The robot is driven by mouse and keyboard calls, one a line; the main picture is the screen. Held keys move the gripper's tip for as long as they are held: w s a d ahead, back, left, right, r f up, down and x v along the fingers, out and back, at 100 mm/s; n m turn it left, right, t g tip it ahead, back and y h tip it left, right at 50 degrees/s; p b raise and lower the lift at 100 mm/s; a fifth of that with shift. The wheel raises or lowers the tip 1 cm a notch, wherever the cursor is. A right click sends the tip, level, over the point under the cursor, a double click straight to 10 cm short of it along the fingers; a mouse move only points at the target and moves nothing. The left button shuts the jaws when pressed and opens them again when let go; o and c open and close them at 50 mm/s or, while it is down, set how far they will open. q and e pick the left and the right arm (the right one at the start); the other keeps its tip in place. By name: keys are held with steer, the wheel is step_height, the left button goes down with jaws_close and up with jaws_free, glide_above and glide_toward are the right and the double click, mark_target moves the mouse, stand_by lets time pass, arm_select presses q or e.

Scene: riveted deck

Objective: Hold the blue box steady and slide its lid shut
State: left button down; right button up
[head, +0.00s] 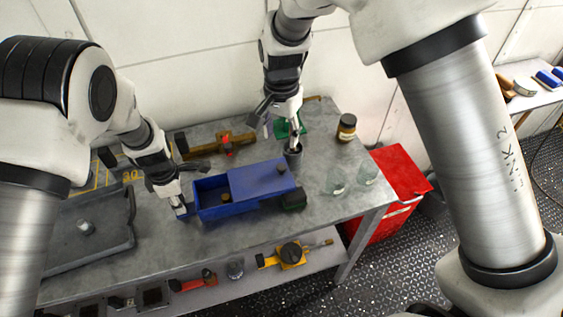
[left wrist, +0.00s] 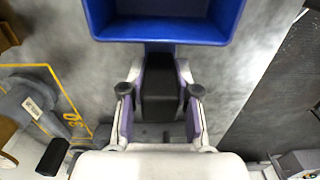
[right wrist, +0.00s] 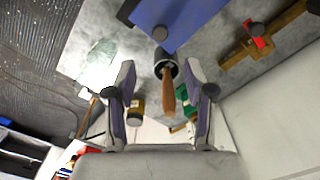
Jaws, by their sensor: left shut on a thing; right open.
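The blue box (head: 215,209) sits on the grey table, its left part open. Its blue lid (head: 262,179) covers the right part and reaches the right end; the lid's underside fit is hidden. My left gripper (head: 180,208) is at the box's left end, shut on a dark grip (left wrist: 160,95) that joins the box; the box's open end shows in the left wrist view (left wrist: 165,36). My right gripper (head: 294,142) is open behind the lid's right end, above a dark cup (head: 294,158). In the right wrist view the lid (right wrist: 185,15) with its knob (right wrist: 160,33) lies ahead of the open fingers.
A wooden handle (right wrist: 168,95) stands in the cup between my right fingers' lines of sight. A dark block (head: 293,201) lies by the box's front right corner. Glasses (head: 336,181) and a brown jar (head: 347,127) stand right. A dark tray (head: 90,230) is left.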

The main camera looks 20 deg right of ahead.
mark_target(281, 166)
step_height(281, 166, down, 11)
steer(key=shift+f, duration=0.15)
jaws_close()
